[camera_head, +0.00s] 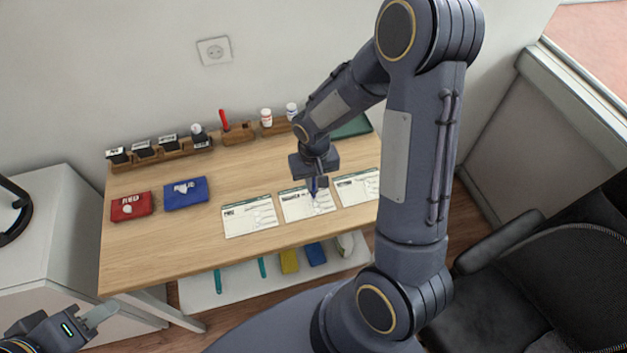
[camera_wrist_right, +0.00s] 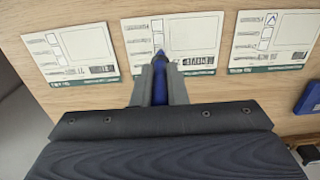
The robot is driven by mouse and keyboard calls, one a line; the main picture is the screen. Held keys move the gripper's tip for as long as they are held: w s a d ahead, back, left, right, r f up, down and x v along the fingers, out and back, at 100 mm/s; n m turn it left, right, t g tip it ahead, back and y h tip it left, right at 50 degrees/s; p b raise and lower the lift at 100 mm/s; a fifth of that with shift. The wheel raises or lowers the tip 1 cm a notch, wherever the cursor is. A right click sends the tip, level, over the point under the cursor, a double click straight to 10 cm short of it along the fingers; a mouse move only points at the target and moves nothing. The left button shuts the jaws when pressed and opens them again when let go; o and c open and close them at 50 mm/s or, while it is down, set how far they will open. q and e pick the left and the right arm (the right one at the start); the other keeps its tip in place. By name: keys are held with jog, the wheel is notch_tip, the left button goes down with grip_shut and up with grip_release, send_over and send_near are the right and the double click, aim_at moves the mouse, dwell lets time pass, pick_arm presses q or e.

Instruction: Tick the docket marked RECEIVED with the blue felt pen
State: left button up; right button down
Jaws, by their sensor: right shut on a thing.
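Three white dockets lie in a row on the wooden counter: a left one (camera_head: 249,216), a middle one (camera_head: 296,207) and a right one (camera_head: 357,187). Their headings are too small to read surely. My right gripper (camera_head: 316,186) is shut on the blue felt pen (camera_wrist_right: 159,80), held tip down over the middle docket. In the right wrist view the tip is by the middle docket's column of boxes (camera_wrist_right: 157,28); contact cannot be told. The right-hand docket there (camera_wrist_right: 290,35) has a small blue angled mark in a box. My left gripper (camera_head: 92,316) is open and empty, low at left.
A red pad (camera_head: 131,206) and a blue pad (camera_head: 186,193) lie on the counter's left. Stamps in a wooden rack (camera_head: 160,153), a pen holder (camera_head: 239,135) and small bottles (camera_head: 266,117) line the back. A lower shelf (camera_head: 235,287) holds several items.

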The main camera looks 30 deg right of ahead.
jog(key=shift+w+d, duration=0.35)
jog(key=shift+d, duration=0.05)
dwell(0.5)
jog(key=shift+r, duration=0.1)
jog(key=shift+r+p, duration=2)
jog(key=shift+r, duration=0.9)
